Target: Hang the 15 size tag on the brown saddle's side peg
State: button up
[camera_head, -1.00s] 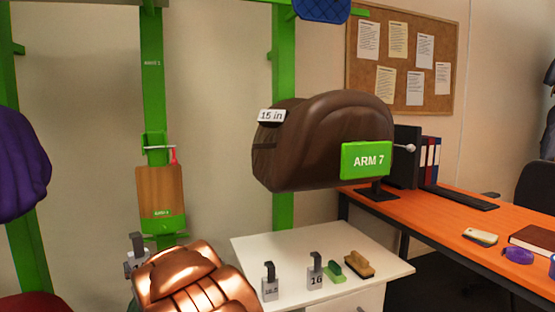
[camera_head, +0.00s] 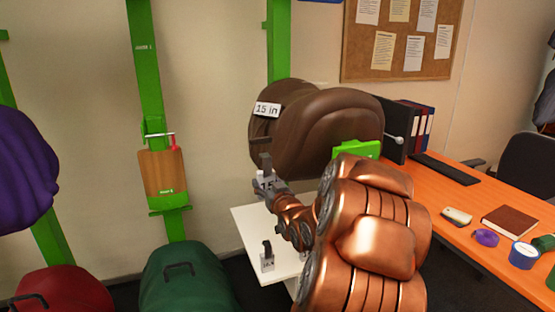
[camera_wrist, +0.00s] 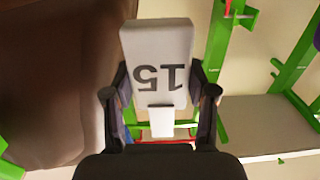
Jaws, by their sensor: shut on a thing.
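The brown saddle (camera_head: 335,125) sits on a green rack arm and bears a "15 in" label. A thin metal peg with a round tip (camera_head: 396,139) sticks out to the right beside its green plate (camera_head: 356,150). My gripper (camera_head: 268,190) is shut on the 15 size tag (camera_head: 265,184), just below the saddle's left end in the head view. The tag's dark hook points up. In the wrist view the white tag (camera_wrist: 156,50) stands between the fingers, its "15" upside down, with the saddle (camera_wrist: 50,75) close at left. My arm hides part of the green plate.
A white cabinet (camera_head: 247,232) below holds another tag (camera_head: 267,257). An empty rack arm with a wooden board (camera_head: 163,175) stands left. Purple (camera_head: 25,165), green (camera_head: 187,280) and red (camera_head: 65,290) saddles stand nearby. An orange desk (camera_head: 475,215) with small items is at right.

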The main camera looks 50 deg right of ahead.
notch_tip(320, 180, up, 3)
jog(key=s+d+p, duration=0.1)
jog(key=s+d, duration=0.1)
jog(key=s, duration=0.1)
jog(key=f+p+x, duration=0.1)
jog(key=p+x, duration=0.6)
jog(key=x, duration=0.9)
jog(key=shift+f+h+p, duration=0.3)
jog(key=shift+f+p, duration=0.05)
jog(key=shift+p, duration=0.05)
dwell(0.7)
dwell(0.3)
jog(key=o, duration=1.3)
jog(key=shift+v, duration=6)
